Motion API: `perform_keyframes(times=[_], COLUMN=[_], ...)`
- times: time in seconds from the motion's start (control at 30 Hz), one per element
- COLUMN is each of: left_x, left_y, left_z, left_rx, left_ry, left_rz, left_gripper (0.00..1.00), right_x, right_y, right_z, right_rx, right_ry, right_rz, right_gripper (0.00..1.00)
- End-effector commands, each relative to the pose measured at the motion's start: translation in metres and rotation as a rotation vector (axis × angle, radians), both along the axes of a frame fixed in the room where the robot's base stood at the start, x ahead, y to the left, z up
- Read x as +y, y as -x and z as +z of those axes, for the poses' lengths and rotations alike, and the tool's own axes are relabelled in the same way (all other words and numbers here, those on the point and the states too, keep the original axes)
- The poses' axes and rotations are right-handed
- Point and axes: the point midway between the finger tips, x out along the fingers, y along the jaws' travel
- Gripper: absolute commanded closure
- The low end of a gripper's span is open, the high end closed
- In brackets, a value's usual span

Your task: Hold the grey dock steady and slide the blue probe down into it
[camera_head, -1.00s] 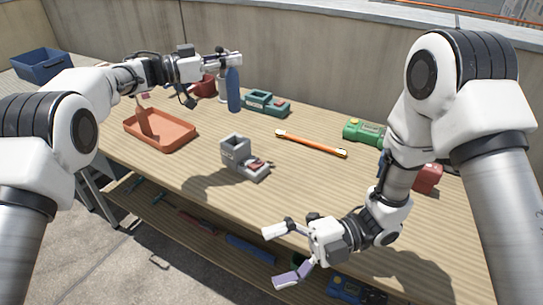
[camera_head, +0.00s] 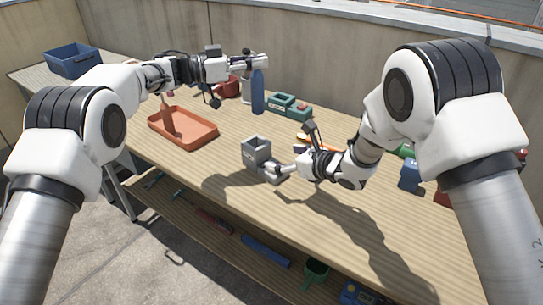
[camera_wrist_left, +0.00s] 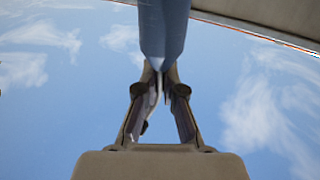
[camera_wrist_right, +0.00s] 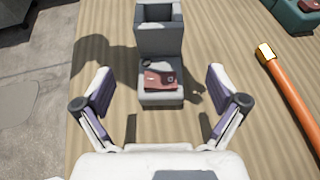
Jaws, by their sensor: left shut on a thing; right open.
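The grey dock (camera_head: 250,160) stands upright on the wooden table, its square top opening facing up. In the right wrist view the dock (camera_wrist_right: 160,42) has a low front step with a reddish plate. My right gripper (camera_head: 286,159) is open and low beside the dock; in its wrist view, the spread fingers (camera_wrist_right: 160,75) point at the dock with the step between them. My left gripper (camera_head: 258,62) is shut on the upper end of the blue probe (camera_head: 258,95), which hangs upright well above the table, behind the dock in the picture. The probe (camera_wrist_left: 163,30) also shows between the left fingers.
An orange tray (camera_head: 184,144) lies left of the dock. A teal dock (camera_head: 296,111) and a red object (camera_head: 229,88) stand behind. An orange bar (camera_wrist_right: 290,95) lies to the right, partly hidden by my right arm in the head view. A blue bin (camera_head: 74,62) is far left.

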Motion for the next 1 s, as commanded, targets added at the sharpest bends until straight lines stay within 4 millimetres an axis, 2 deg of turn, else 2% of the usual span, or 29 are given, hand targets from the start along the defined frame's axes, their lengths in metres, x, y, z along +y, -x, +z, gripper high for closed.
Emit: perform_keyframes(times=[0.2,0.4,0.73,0.77,0.8,0.97,1.0], left_x=[0.000,0.000,0.000,0.000,0.000,0.000,0.000], left_y=[0.000,0.000,0.000,0.000,0.000,0.000,0.000], left_z=[0.001,0.001,0.001,0.001,0.001,0.001,0.001], left_rx=[-0.001,-0.001,-0.001,-0.001,-0.001,-0.001,-0.001], left_ry=[0.001,0.001,0.001,0.001,0.001,0.001,0.001], left_rz=[0.000,0.000,0.000,0.000,0.000,0.000,0.000], left_gripper=[1.00,1.00,1.00,1.00,1.00,1.00,1.00], right_x=[0.033,0.054,0.059,0.059,0.058,0.058,0.058], right_y=[-0.034,-0.056,-0.061,-0.061,-0.061,-0.061,-0.061], right_z=[-0.021,-0.033,-0.036,-0.036,-0.036,-0.036,-0.036], right_rx=[0.001,0.001,0.003,0.003,0.003,0.003,0.003], right_ry=[-0.001,-0.002,-0.002,-0.002,-0.002,-0.002,-0.002], right_rz=[0.003,0.002,0.001,0.001,0.001,0.001,0.001], right_gripper=[0.04,0.04,0.04,0.08,0.22,0.79,0.80])
